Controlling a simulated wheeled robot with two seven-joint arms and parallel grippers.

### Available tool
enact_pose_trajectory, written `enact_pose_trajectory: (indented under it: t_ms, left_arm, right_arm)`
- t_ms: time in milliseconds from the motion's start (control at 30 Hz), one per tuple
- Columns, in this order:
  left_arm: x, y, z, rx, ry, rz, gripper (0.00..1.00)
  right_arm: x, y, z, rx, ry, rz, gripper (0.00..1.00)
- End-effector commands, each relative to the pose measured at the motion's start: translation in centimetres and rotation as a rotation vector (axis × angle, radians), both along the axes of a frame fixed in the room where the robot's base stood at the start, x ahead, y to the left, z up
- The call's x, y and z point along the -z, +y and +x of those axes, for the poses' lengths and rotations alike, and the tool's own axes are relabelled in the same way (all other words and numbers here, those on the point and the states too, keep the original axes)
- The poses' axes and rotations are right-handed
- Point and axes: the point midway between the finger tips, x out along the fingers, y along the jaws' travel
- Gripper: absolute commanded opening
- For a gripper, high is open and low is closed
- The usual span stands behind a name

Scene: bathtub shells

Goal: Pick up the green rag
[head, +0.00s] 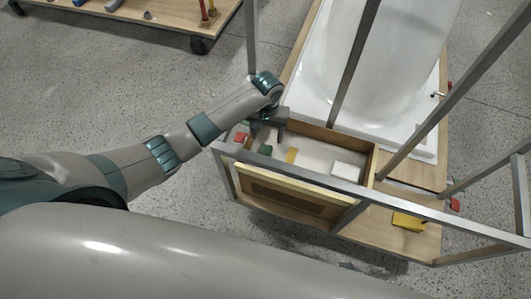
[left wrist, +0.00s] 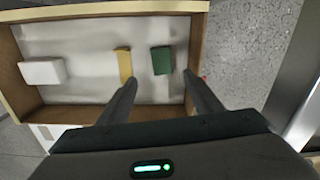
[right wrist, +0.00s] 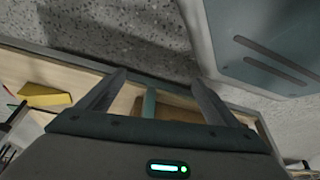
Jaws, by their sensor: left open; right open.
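The green rag (head: 265,150) lies in an open wooden drawer (head: 375,160) below the bathtub. In the left wrist view the rag (left wrist: 162,60) is a small dark green block shape on the pale drawer floor. My left gripper (left wrist: 160,80) is open and empty over the drawer; the rag appears just beyond the gap between its fingertips, apart from both. The left gripper also shows in the head view (head: 264,126), pointing down at the drawer's left end. My right gripper (right wrist: 158,77) is open and empty in its wrist view; it is not visible in the head view.
A yellow item (left wrist: 124,65) lies left of the rag, and a white block (left wrist: 42,71) further left. Metal frame bars (head: 354,60) cross around the white bathtub (head: 385,60). A yellow object (head: 408,221) sits on the lower board. A wheeled wooden platform (head: 165,14) stands top left.

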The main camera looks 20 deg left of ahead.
Motion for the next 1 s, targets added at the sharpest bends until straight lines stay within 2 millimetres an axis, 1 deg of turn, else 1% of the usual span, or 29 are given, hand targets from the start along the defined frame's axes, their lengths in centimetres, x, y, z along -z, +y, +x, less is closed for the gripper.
enact_pose_trajectory:
  t_ms: [33, 100, 200, 300, 467, 633, 833, 933, 1000]
  left_arm:
    - [1.0, 0.0, -0.1, 0.000, 0.003, 0.002, 0.59]
    - [2.3, 0.0, -0.1, -0.001, 0.002, 0.002, 0.59]
    - [3.9, 0.0, -0.1, -0.001, 0.001, 0.002, 0.59]
    - [5.0, 0.0, 0.0, 0.000, 0.001, 0.001, 0.59]
    - [5.8, 0.0, 0.0, 0.000, -0.001, 0.000, 0.59]
    - [5.8, 0.0, 0.0, 0.000, -0.001, 0.000, 0.59]
    - [6.0, 0.0, 0.0, 0.000, 0.000, 0.001, 0.59]
    - [6.6, 0.1, -0.1, 0.000, 0.001, 0.001, 0.59]
    - [7.4, 0.3, -0.2, -0.001, 0.002, 0.002, 0.59]
  right_arm:
    - [0.2, 0.0, -0.1, 0.000, 0.007, -0.001, 0.85]
    - [0.3, -0.1, -0.3, 0.001, 0.016, -0.003, 0.85]
    - [0.1, -0.2, -0.3, 0.002, 0.021, -0.004, 0.85]
    - [0.1, -0.3, -0.3, 0.003, 0.029, -0.008, 0.85]
    - [0.1, -0.8, -0.3, 0.002, 0.036, -0.014, 0.85]
    - [0.2, -1.3, -0.4, 0.002, 0.039, -0.020, 0.85]
    - [0.2, -1.3, -0.3, 0.002, 0.036, -0.019, 0.85]
    - [0.2, -1.1, -0.3, 0.003, 0.036, -0.018, 0.85]
    - [0.3, -1.0, -0.4, 0.003, 0.039, -0.016, 0.85]
